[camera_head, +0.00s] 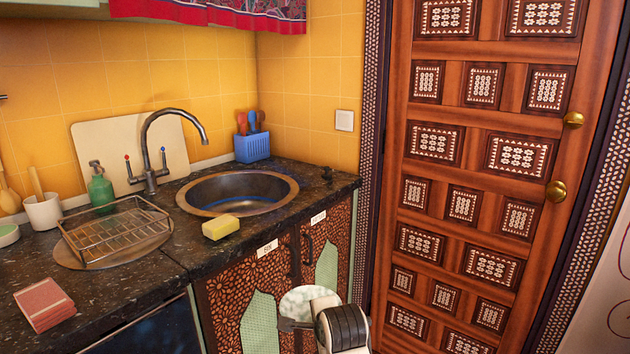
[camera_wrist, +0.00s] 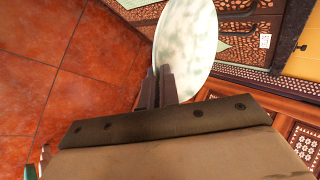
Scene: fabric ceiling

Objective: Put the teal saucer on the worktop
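The teal saucer (camera_head: 298,301) looks pale, mottled white and green. It is in front of the cabinet doors, below the worktop's edge, in the head view. In the wrist view, the saucer (camera_wrist: 190,38) is tilted up on its edge. My gripper (camera_wrist: 160,86) is shut on the saucer's rim. In the head view, my gripper (camera_head: 292,324) is at the saucer's lower edge, partly hidden by my wrist. The worktop (camera_head: 150,283) is dark speckled stone and runs along the wall.
On the worktop are a sink (camera_head: 240,190) with a tap, a yellow sponge (camera_head: 221,227), a wire rack (camera_head: 118,232), a green soap bottle (camera_head: 101,188), a folded red cloth (camera_head: 45,304) and a blue caddy (camera_head: 252,147). Bare stone shows between cloth and sink. A wooden door (camera_head: 480,180) stands right.

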